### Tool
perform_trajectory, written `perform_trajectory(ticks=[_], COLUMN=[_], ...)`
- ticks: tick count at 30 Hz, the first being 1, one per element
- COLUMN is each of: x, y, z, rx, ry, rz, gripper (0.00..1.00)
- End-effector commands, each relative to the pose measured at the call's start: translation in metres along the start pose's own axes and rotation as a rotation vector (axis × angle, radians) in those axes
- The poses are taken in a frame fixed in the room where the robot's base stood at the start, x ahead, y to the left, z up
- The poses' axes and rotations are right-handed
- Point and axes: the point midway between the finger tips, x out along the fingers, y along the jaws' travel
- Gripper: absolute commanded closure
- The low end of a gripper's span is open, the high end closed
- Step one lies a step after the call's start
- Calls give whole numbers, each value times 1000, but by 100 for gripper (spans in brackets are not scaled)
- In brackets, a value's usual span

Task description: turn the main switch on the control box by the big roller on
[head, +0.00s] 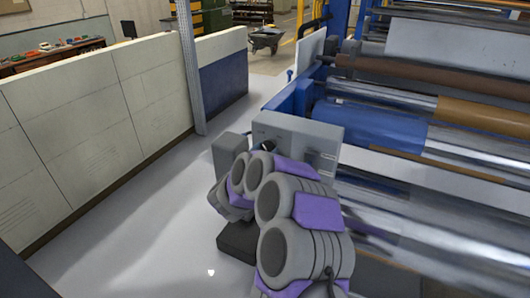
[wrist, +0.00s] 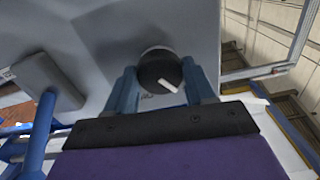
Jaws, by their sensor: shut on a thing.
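The main switch is a round black knob (wrist: 157,69) with a white pointer mark, on the grey face of the control box (wrist: 90,38). In the wrist view the mark points to the lower right. My gripper (wrist: 160,82) has one blue-grey finger on each side of the knob and is shut on it. In the head view the pale grey control box (head: 312,133) stands beside the big roller, and my arm in front hides part of it. The gripper's hold on the knob cannot be made out there.
The blue and chrome big roller (head: 370,128) and its frame fill the right side. A low pale wall (head: 90,95) runs along the left, with a grey post (head: 190,65). The pale floor (head: 150,215) between wall and machine is clear.

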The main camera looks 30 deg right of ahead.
Motion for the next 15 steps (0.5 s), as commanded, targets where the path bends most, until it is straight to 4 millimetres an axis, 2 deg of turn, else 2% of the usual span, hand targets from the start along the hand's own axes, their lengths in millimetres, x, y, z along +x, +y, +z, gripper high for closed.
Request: perform_trajectory(ticks=[8, 15], x=[0, 0], y=[0, -1], z=[0, 2], rx=[148, 362], ry=[1, 0], rz=[-2, -2], gripper=[77, 77])
